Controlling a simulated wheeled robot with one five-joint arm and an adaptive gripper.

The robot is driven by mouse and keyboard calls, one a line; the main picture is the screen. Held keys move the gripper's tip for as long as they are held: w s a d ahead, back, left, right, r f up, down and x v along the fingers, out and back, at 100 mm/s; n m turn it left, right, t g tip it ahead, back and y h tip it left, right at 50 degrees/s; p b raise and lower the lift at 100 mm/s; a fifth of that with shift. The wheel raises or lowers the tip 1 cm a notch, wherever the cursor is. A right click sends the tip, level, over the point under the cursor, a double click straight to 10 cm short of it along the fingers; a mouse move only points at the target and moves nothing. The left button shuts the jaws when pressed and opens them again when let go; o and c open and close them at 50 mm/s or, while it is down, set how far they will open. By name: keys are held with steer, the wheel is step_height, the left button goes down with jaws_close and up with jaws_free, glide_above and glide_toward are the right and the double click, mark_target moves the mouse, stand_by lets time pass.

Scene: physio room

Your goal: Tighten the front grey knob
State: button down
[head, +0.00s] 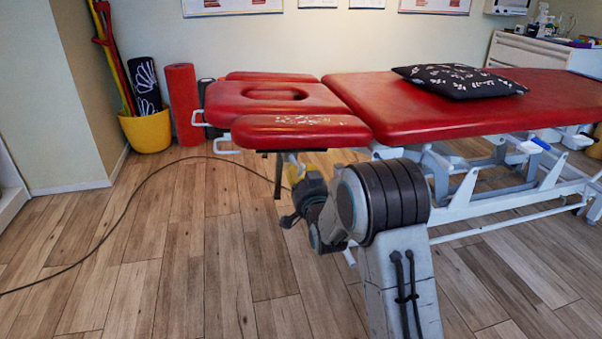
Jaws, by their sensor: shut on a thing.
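The red treatment table (430,110) has a split headrest at its left end, with a face hole and two side armrests. My arm reaches in under the near armrest (300,131). My gripper (297,178) is below that armrest, close to the table's frame, and only partly shows behind my wrist. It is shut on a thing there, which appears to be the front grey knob. The knob itself is hidden by the armrest and my arm, so its turn cannot be seen.
A dark patterned pillow (458,81) lies on the table. The grey-white table frame (480,195) stands right of my arm. A dark cable (125,210) runs across the wooden floor. A yellow bucket (147,131) and rolled mats (183,103) stand at the back left. The left floor is otherwise clear.

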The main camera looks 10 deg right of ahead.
steer(key=shift+m, duration=0.3)
steer(key=m, duration=0.5)
steer(key=shift+f+m, duration=0.2)
steer(key=shift+m, duration=0.2)
steer(key=m, duration=0.6)
steer(key=shift+a+f, duration=0.1)
steer(key=shift+f, duration=0.1)
steer(key=c, duration=1)
jaws_free()
steer(key=shift+s, duration=6)
